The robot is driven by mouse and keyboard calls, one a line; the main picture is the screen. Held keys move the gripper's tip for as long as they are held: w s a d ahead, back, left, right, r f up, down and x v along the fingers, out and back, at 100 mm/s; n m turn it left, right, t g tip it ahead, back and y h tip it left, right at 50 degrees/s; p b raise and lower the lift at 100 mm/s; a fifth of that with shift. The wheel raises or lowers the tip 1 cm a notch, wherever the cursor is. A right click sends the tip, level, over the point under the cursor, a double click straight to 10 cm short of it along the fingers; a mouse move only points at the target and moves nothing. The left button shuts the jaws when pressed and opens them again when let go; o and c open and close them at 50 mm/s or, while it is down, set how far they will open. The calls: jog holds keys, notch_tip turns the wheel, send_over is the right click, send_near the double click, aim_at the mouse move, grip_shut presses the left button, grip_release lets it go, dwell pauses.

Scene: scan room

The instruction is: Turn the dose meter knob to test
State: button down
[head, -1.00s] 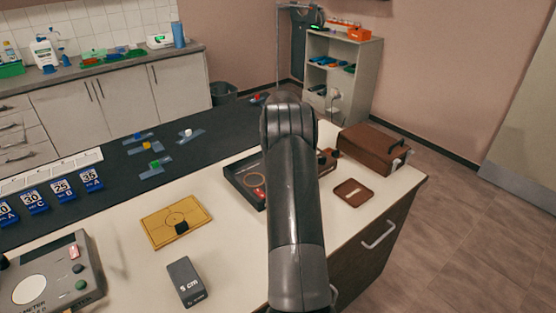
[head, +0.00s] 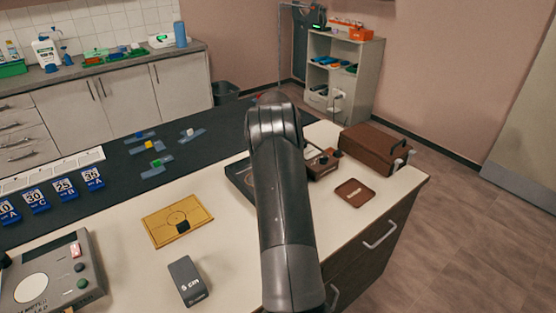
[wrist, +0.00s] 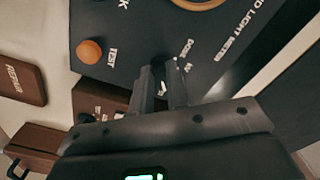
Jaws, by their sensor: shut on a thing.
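The dose meter is a dark panel (wrist: 135,25) filling the top of the wrist view, with white lettering and a TEST label (wrist: 111,57). An orange round button or lamp (wrist: 90,50) sits left of that label. My gripper (wrist: 164,70) is at the panel's lower part, its two fingers shut on the small dose meter knob, which they mostly hide. I cannot read its setting. More white lettering, partly blurred, lies just right of the fingers. In the head view the dark case (head: 236,175) is largely covered by my arm.
A brown box with knobs (head: 322,165) stands right beside the case, with a brown REPAIR mat (head: 355,192) and a brown carrying case (head: 373,150) nearby. A yellow plate (head: 176,224), a grey 5 cm block (head: 187,280) and a grey meter (head: 50,275) are left of my arm.

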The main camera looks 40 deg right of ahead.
jog(key=shift+m, duration=0.3)
jog(key=c, duration=1.4)
grip_release()
notch_tip(320, 180, up, 11)
jog(key=shift+f, duration=0.1)
